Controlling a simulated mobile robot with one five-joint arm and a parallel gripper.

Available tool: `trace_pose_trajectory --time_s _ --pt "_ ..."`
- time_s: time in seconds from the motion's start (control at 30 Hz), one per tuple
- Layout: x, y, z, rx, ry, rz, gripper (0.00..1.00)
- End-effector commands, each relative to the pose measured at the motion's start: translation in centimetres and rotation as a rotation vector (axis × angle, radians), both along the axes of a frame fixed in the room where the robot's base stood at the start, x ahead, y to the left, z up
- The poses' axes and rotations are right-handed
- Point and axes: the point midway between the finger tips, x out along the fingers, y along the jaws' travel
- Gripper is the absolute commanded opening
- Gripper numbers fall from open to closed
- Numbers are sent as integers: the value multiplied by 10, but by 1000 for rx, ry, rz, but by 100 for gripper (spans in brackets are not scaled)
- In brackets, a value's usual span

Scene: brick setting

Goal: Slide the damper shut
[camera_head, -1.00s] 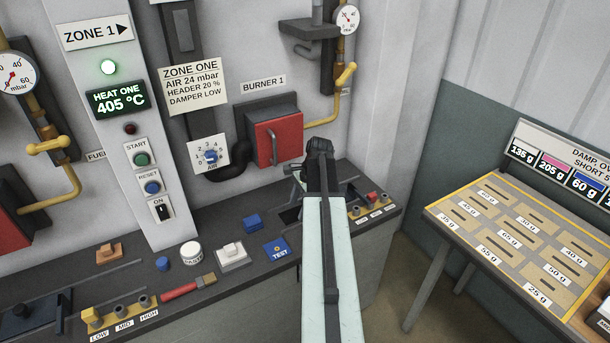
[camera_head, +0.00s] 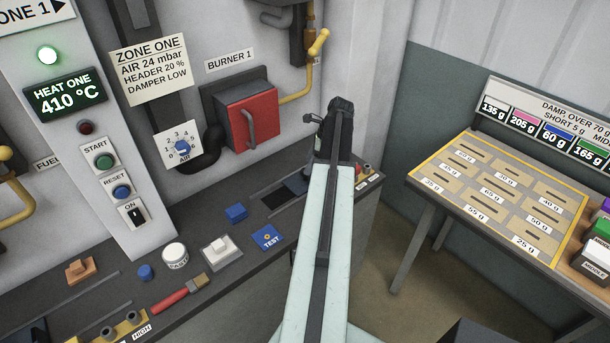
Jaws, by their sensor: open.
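My gripper (camera_head: 338,115) is the dark end of my pale arm, seen from behind above the right end of the bench. It is open, but its fingertips are largely hidden. A dark slot with a flat plate (camera_head: 291,187) lies in the bench top just left of my arm; it looks like the damper slide. My arm covers its right part, so I cannot tell how far it stands open or whether my gripper touches it. The zone one note (camera_head: 150,68) reads DAMPER LOW.
The red burner box (camera_head: 250,117) is on the wall left of my gripper. Blue blocks, a white switch (camera_head: 221,248) and a red-handled brush (camera_head: 178,296) lie on the bench (camera_head: 200,218). A table with weight slots (camera_head: 440,190) stands to the right, across a floor gap.

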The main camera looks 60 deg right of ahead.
Motion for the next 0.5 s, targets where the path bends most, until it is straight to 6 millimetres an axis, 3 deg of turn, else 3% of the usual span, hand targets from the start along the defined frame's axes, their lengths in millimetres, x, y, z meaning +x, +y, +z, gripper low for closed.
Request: trace_pose_trajectory --time_s 0.03,0.13,0.43,0.5 --pt "3 2 -19 0 0 1 53" --pt "8 4 -29 -1 0 2 53" --pt "12 6 -28 0 0 3 53" --pt "12 6 -28 0 0 3 33"
